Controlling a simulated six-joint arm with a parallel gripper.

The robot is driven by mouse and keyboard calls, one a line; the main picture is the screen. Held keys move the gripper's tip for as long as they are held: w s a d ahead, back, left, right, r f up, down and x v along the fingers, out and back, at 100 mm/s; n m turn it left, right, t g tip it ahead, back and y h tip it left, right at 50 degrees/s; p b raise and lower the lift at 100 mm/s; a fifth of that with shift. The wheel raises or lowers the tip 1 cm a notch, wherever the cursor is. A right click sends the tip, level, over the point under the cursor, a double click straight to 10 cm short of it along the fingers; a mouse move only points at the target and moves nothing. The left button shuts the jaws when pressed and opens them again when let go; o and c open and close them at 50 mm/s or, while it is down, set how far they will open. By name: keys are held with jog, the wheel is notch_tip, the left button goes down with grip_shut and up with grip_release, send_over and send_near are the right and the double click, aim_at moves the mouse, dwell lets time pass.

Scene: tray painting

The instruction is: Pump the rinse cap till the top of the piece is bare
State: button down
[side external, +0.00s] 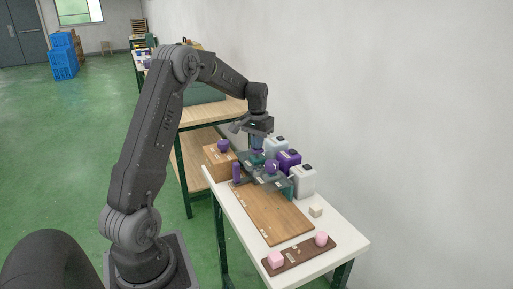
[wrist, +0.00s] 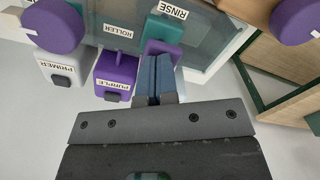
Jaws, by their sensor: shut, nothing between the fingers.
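In the wrist view the teal rinse cap (wrist: 163,30), with the label RINSE beside it, lies just beyond the fingertips of my gripper (wrist: 156,60). The fingers are shut with nothing between them. They overlap the near part of the teal body in the picture; I cannot tell if they touch it. In the side view my gripper (side external: 258,150) points down over the crowded far part of the table, and its tips are hard to make out. I cannot tell which thing is the piece, nor see paint on its top.
White PRIMER (wrist: 55,68) and purple PURPLE (wrist: 115,75) containers stand close by. Purple round knobs flank the work, one at left (wrist: 53,25). The wooden board (side external: 270,218) has bare room.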

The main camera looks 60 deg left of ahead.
jog(key=shift+f, duration=0.95)
jog(key=shift+r, duration=2.25)
jog(key=shift+f, duration=0.15)
jog(key=shift+f, duration=2.1)
jog(key=shift+r, duration=2.25)
jog(key=shift+r, duration=0.1)
jog(key=shift+r, duration=2.45)
